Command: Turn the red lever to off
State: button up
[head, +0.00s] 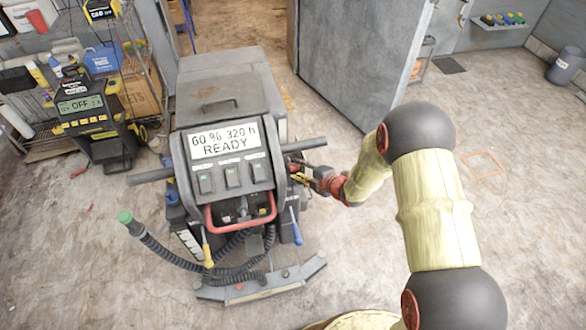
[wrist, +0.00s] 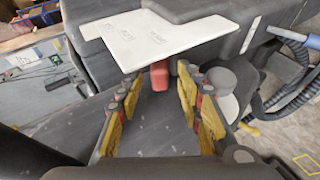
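In the wrist view a small red lever (wrist: 159,76) sticks out below a white label plate (wrist: 158,38) on the machine's side. It lies between and just beyond my fingertips, apparently untouched. My gripper (wrist: 158,88) is open, with yellow pads on both sides of an empty gap. In the head view my gripper (head: 303,176) is at the right side of the grey machine (head: 228,82), below its dark side handle. The red lever cannot be made out there. The lever's base and the label's markings are unclear.
The machine's front has a display (head: 224,140) reading "READY", switches, a red U-shaped bar (head: 242,226) and hoses. A second machine (head: 85,115) showing "OFF" and a cluttered shelf stand at the left. A grey door (head: 365,50) is behind; floor at right is mostly clear.

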jog(key=shift+x, duration=1.4)
jog(key=shift+c, duration=0.7)
jog(key=c, duration=0.8)
grip_shut()
